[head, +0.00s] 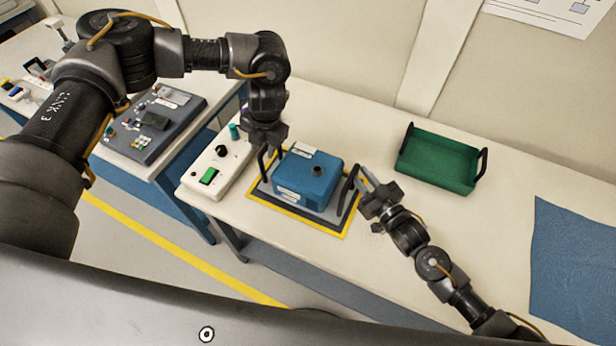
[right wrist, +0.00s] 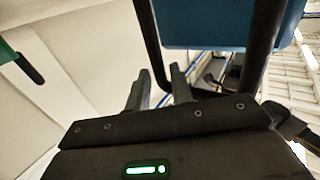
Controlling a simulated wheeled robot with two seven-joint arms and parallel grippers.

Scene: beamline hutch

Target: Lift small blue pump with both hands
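The small blue pump (head: 308,179) sits on a dark mat with a yellow border (head: 300,222) on the bench. It has a black handle at each side and a dark round knob on top. My left gripper (head: 264,146) is above the pump's left handle; its fingertips are too small and dark to read. My right gripper (head: 366,186) is beside the right handle (head: 348,189). In the right wrist view the right fingers (right wrist: 160,90) are apart, with the black handle (right wrist: 152,50) close to them and the pump's blue body (right wrist: 225,25) behind. Contact cannot be told.
A white control box (head: 218,166) with a green switch stands left of the mat. A green tray (head: 438,158) with black handles is at the back right. A blue cloth (head: 575,260) lies at the far right. A grey panel (head: 150,122) is on the left table. Bench space between is clear.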

